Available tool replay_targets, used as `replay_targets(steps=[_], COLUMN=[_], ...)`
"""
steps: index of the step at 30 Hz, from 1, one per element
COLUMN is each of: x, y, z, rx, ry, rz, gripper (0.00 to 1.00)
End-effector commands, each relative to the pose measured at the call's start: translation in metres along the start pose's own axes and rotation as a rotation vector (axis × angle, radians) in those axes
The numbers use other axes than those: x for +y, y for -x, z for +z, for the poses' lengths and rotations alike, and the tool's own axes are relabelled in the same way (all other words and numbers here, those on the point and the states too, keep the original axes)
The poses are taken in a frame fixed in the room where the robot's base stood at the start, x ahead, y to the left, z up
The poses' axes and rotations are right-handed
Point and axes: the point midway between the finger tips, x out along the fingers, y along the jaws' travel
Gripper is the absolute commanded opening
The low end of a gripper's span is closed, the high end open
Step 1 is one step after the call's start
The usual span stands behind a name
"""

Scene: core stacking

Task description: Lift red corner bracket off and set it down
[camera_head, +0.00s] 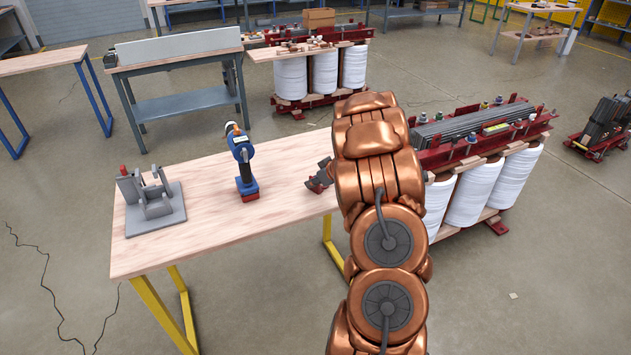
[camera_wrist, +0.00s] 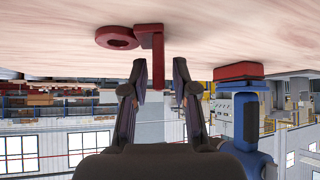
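The red corner bracket (camera_wrist: 152,50) shows in the wrist view, which is upside down. It rests on the wooden table, with a flat ring-shaped part (camera_wrist: 117,38) beside its upright bar. My gripper (camera_wrist: 162,72) is open, its two dark fingers apart. The bar's end shows between the fingertips, nearer the left finger; I cannot tell whether they touch. In the head view my gripper (camera_head: 318,181) is low over the table's right part, beside my copper arm. The bracket is mostly hidden there.
A blue cordless drill (camera_head: 243,165) stands upright on the wooden table (camera_head: 200,221). A grey fixture (camera_head: 152,205) sits at the table's left end. A transformer core with white coils (camera_head: 478,190) stands right of my arm. The table's front middle is clear.

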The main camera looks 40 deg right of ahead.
Motion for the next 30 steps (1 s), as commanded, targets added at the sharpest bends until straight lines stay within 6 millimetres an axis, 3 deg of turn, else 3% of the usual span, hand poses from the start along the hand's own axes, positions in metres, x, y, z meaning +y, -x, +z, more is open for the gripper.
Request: replay_targets(steps=[14, 30], x=[0.000, 0.001], y=[0.004, 0.077], z=[0.001, 0.001], rx=[-0.001, -0.001], ry=[0.000, 0.001], rz=[0.000, 0.004], gripper=[0.40, 0.40])
